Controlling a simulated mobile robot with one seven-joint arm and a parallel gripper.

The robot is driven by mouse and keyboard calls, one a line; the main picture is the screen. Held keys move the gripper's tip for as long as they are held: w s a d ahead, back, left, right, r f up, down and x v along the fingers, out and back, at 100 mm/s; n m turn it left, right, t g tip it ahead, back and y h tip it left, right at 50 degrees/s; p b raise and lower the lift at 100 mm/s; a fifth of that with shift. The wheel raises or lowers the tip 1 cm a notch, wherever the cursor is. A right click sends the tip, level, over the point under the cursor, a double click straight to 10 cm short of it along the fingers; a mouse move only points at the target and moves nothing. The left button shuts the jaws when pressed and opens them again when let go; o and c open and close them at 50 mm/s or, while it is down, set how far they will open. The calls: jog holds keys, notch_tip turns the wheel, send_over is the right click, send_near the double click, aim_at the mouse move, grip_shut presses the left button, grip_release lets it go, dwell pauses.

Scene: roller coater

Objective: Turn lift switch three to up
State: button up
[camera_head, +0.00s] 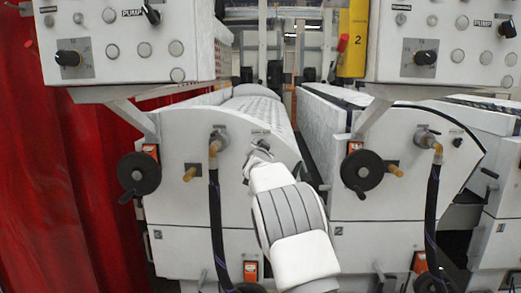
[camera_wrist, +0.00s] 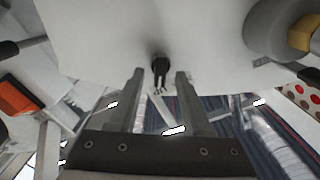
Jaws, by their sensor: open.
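A small black switch knob (camera_head: 263,142) sits on the white end panel of the left machine, below a small label too blurred to read. My gripper (camera_head: 256,156) is at this knob in the head view, and my arm hides part of the panel. In the wrist view the black knob (camera_wrist: 160,64) lies in the picture between the two open fingertips of my gripper (camera_wrist: 159,75). I cannot tell whether either finger touches it. A similar black switch (camera_head: 457,142) is on the right machine's panel.
A black handwheel (camera_head: 139,173) and a hose fitting (camera_head: 216,143) with a black hose are left of my gripper. Another handwheel (camera_head: 362,170) is to the right. Control boxes with knobs (camera_head: 130,45) overhang above. A red curtain (camera_head: 60,190) hangs at far left.

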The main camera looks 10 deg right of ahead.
jog(key=s+a+b, duration=0.3)
jog(key=s+b, duration=0.1)
jog(key=s, duration=1.3)
jog(key=shift+a, duration=0.2)
jog(key=s+d+f+n+g+y, duration=0.1)
jog(key=s+f+g, duration=0.3)
jog(key=s, duration=1)
jog(key=s+d+f+n+g+y, duration=0.1)
jog(key=s+f+n+g, duration=0.3)
jog(key=s, duration=1.1)
jog(key=s+d+f+n+g+y, duration=0.1)
jog(key=s+f+n+g, duration=0.2)
jog(key=s, duration=1.2)
notch_tip(320, 180, down, 3)
jog(key=shift+d+r+g+p, duration=0.1)
jog(key=shift+d+g+p, duration=0.05)
jog(key=shift+g+p, duration=0.3)
jog(key=shift+o, duration=0.2)
jog(key=shift+s, duration=0.1)
